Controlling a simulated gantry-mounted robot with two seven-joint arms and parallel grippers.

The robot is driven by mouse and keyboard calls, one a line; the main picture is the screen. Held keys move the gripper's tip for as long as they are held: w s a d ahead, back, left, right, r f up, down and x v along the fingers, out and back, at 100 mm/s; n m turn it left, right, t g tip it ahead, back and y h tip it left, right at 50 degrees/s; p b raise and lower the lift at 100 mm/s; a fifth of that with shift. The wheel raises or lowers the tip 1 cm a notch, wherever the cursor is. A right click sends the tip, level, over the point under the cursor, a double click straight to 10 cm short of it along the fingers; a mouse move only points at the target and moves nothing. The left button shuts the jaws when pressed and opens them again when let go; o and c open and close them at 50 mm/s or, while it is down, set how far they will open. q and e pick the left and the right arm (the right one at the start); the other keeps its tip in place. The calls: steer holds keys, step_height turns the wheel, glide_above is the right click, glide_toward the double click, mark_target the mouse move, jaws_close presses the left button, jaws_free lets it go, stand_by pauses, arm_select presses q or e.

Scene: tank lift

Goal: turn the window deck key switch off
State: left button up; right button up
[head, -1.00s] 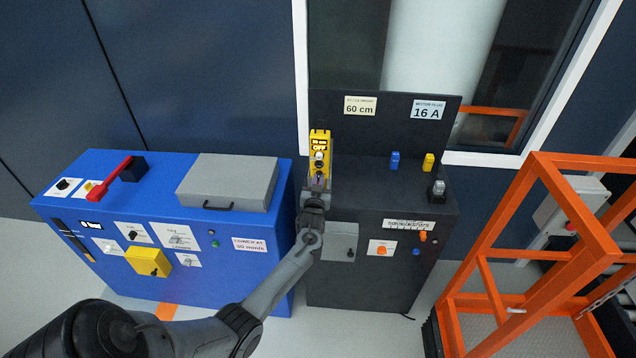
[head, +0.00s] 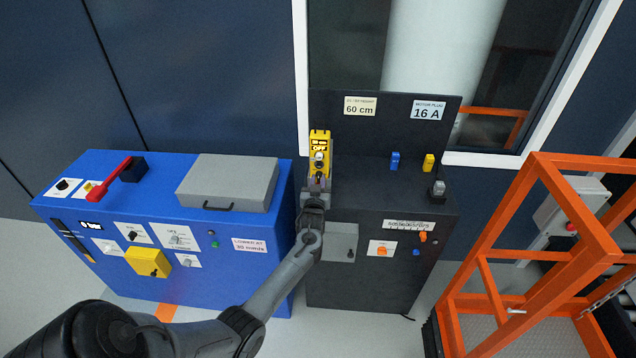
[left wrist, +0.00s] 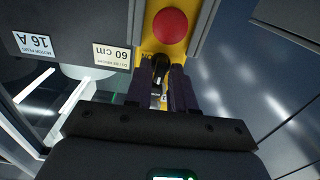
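A yellow switch box (head: 319,138) stands on the left end of the dark cabinet's top, with a label that reads OFF. My left gripper (head: 318,178) is at the near side of this box. In the left wrist view the yellow box (left wrist: 148,46) carries a red round button (left wrist: 170,26) and a black key (left wrist: 161,64). The two dark purple fingers of my left gripper (left wrist: 163,76) lie on either side of the key, close together, and appear shut on it. The key's exact angle is partly hidden by the fingers. My right gripper is not in view.
The dark cabinet (head: 385,205) also bears blue and yellow pieces at the right. A back panel with signs reading 60 cm (head: 360,106) and 16 A (head: 428,110) rises behind. A blue cabinet (head: 210,265) stands left, an orange frame (head: 470,265) right.

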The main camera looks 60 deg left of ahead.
arm_select(q)
steer(key=shift+s+d, duration=0.35)
steer(key=shift+d, duration=0.1)
steer(key=p+v, duration=0.1)
steer(key=v, duration=0.8)
steer(key=shift+s+d, duration=0.25)
